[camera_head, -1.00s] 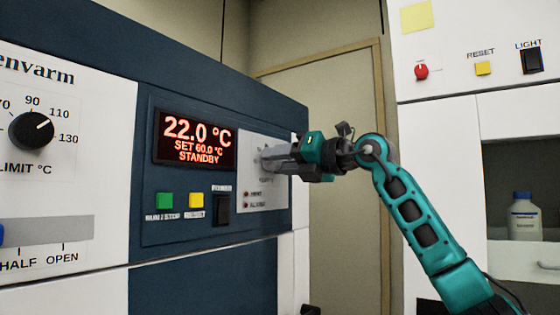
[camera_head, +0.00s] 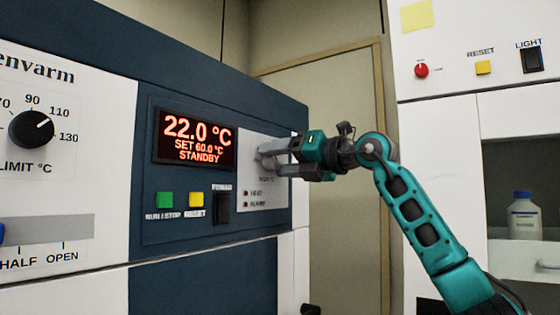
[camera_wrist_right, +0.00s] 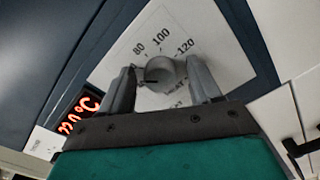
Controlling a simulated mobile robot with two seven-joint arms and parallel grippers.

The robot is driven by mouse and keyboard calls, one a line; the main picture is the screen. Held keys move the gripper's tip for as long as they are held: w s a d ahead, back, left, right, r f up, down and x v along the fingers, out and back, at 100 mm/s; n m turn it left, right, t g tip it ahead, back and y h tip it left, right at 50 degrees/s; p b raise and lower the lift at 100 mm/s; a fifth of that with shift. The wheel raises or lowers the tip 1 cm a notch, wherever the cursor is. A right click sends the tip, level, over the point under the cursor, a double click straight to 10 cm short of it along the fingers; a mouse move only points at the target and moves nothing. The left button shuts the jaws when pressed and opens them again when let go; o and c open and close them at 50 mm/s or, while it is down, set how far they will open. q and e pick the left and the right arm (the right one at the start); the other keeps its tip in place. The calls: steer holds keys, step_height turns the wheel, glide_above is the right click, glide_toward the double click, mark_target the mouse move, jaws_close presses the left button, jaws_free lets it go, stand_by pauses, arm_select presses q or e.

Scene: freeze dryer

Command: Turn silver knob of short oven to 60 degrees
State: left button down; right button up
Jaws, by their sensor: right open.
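The silver knob (camera_wrist_right: 160,73) sits on a white dial plate (camera_wrist_right: 222,42) with the numbers 80, 100 and 120 in the right wrist view. In the head view my right gripper (camera_head: 268,158) is at the plate (camera_head: 262,194) and hides most of the knob. In the wrist view my right gripper (camera_wrist_right: 162,82) is open, with one finger on each side of the knob. I cannot tell whether the fingers touch it. The oven's display (camera_head: 195,137) reads 22.0 °C, SET 60.0 °C, STANDBY. My left gripper is out of view.
A green button (camera_head: 165,200), a yellow button (camera_head: 196,199) and a black switch (camera_head: 221,208) lie below the display. A black limit knob (camera_head: 31,130) is on the left panel. A white cabinet (camera_head: 440,140) with a bottle (camera_head: 523,217) stands at the right.

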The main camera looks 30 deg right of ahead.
steer(key=b+v, duration=0.2)
steer(key=v, duration=1)
steer(key=shift+s+b, duration=0.35)
steer(key=shift+d, duration=0.1)
